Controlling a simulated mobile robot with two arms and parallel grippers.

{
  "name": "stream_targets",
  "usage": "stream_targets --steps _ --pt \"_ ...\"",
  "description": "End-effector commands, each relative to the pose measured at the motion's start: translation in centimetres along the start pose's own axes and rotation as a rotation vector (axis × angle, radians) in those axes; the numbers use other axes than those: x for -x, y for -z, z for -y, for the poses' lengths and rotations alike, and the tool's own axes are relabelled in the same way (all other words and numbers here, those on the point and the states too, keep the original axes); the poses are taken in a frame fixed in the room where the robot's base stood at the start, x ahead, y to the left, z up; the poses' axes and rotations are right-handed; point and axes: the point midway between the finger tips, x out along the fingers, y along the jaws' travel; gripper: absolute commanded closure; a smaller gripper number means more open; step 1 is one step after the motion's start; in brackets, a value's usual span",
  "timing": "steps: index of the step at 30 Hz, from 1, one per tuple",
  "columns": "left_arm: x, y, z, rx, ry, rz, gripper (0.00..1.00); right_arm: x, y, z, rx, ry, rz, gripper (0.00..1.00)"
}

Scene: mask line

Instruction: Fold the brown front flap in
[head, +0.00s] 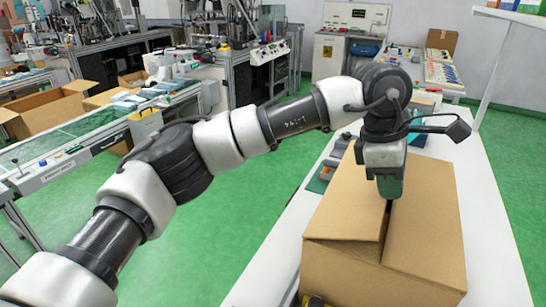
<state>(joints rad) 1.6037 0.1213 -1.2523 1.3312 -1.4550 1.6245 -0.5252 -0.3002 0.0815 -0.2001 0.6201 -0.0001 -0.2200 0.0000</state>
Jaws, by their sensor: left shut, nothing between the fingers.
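A brown cardboard box (428,215) stands on a white table in the head view. Which edge belongs to the front flap is hard to tell; no flap stands up at the near side. My left gripper (388,196) points down over the middle of the box top, at the far end of the gap. It is shut and empty, and covers part of the top behind it. Whether its tip touches the cardboard cannot be told.
The white table (490,245) has a clear strip right of the box. Small items lie on the table beyond the box's left side. An open carton (45,108) and a conveyor bench (75,150) stand at left, across open green floor (215,235).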

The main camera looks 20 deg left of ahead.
Motion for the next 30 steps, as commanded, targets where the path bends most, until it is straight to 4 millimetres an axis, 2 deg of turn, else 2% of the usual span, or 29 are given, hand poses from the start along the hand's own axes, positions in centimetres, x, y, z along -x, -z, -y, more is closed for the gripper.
stream_targets --steps 3,12,30 --pt "-1.5 -0.2 0.0 0.0 0.001 -0.001 1.0 -1.0 -0.1 0.2 -0.001 0.002 -0.001 1.0" --pt "-3.3 -0.5 0.0 0.0 0.001 0.0 1.0 -2.1 -0.1 0.2 -0.002 0.002 0.0 1.0" --pt "-3.7 -0.6 0.0 0.0 0.001 0.001 1.0 -2.4 -0.2 0.2 -0.002 0.002 -0.001 1.0"
